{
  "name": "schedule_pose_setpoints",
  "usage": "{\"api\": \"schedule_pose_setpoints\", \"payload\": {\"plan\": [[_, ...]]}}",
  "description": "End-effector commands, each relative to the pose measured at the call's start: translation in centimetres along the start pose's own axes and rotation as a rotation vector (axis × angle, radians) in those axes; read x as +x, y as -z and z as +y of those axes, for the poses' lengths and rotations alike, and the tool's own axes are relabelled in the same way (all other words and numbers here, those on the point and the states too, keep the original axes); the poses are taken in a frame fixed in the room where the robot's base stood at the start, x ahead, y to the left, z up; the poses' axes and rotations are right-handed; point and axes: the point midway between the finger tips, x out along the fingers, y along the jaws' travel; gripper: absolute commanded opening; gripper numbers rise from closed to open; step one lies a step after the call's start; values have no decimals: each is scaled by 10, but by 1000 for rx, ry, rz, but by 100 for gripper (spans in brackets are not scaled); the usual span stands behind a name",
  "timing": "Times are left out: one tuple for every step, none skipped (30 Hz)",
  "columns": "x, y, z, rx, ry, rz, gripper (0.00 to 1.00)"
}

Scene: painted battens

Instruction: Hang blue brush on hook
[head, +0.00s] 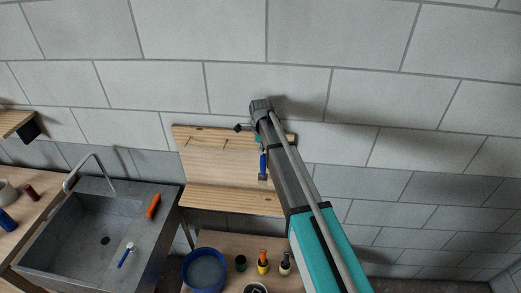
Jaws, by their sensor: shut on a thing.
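A blue-handled brush (263,163) hangs roughly upright, bristle end down, in front of the wooden wall board (205,165). My gripper (260,141) is shut on the upper end of its handle, near the board's upper right. My arm hides the right part of the board. Small dark hooks (188,142) show along the upper left of the board. Whether the brush touches a hook cannot be told. A second small blue-handled tool (125,256) lies in the sink.
The grey sink (60,235) with a curved tap (80,168) stands at left, an orange-handled tool (153,205) on its right ledge. A blue bucket (205,252) and several small pots with brushes (262,262) stand below the board. A shelf (14,122) is at far left.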

Motion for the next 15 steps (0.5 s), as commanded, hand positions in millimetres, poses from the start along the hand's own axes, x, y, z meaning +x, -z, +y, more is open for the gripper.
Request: {"api": "schedule_pose_setpoints", "payload": {"plan": [[0, 2, 0, 2, 0, 3, 0], [0, 2, 0, 2, 0, 3, 0], [0, 2, 0, 2, 0, 3, 0], [0, 2, 0, 2, 0, 3, 0], [0, 2, 0, 2, 0, 3, 0], [0, 2, 0, 2, 0, 3, 0], [0, 2, 0, 2, 0, 3, 0], [0, 2, 0, 2, 0, 3, 0], [0, 2, 0, 2, 0, 3, 0], [0, 2, 0, 2, 0, 3, 8], [0, 2, 0, 2, 0, 3, 14], [0, 2, 0, 2, 0, 3, 22], [0, 2, 0, 2, 0, 3, 27], [0, 2, 0, 2, 1, 3, 33], [0, 2, -1, 2, 1, 3, 40]]}}
